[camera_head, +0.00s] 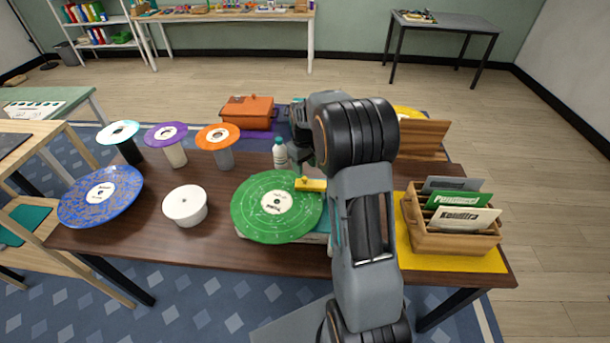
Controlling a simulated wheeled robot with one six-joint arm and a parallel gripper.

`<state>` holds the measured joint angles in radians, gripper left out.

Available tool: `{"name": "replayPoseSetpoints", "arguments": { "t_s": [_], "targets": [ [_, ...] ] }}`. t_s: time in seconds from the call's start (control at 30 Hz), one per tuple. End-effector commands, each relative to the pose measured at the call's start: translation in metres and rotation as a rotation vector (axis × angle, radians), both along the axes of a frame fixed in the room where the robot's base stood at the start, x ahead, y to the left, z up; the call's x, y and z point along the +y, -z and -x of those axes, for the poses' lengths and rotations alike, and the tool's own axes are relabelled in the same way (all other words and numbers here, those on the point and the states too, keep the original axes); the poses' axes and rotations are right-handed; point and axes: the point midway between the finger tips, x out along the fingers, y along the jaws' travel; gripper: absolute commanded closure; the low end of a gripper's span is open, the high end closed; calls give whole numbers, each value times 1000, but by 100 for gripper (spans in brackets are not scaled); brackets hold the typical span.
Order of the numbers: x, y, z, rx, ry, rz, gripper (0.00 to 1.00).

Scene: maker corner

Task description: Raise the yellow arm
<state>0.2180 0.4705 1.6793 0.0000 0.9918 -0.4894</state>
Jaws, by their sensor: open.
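The yellow arm (312,185) shows as a short yellow bar at the upper right edge of a green record (262,222). The record has a white centre label and lies on a pale turntable (325,238), mostly hidden under it. My gripper (299,170) is open and sits just above and behind the yellow arm's left end. Whether it touches the yellow arm I cannot tell. My own arm hides the right end of the yellow arm and the turntable's right side.
A white bottle (280,154) stands close behind my gripper. Left are a white round tub (185,206), a blue record (101,197) and several discs on stands, including an orange one (217,136). Right is a wooden crate (455,239) of sleeves. An orange box (247,113) stands behind.

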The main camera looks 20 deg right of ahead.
Motion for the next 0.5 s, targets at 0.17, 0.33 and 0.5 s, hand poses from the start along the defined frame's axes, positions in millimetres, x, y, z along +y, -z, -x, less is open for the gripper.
{"name": "replayPoseSetpoints", "arguments": {
  "t_s": [0.17,0.33,0.5],
  "targets": [
    [0,28,1,3,0,-1,54],
    [0,44,0,1,0,-1,54],
    [1,52,0,1,0,-1,54]
  ]
}}
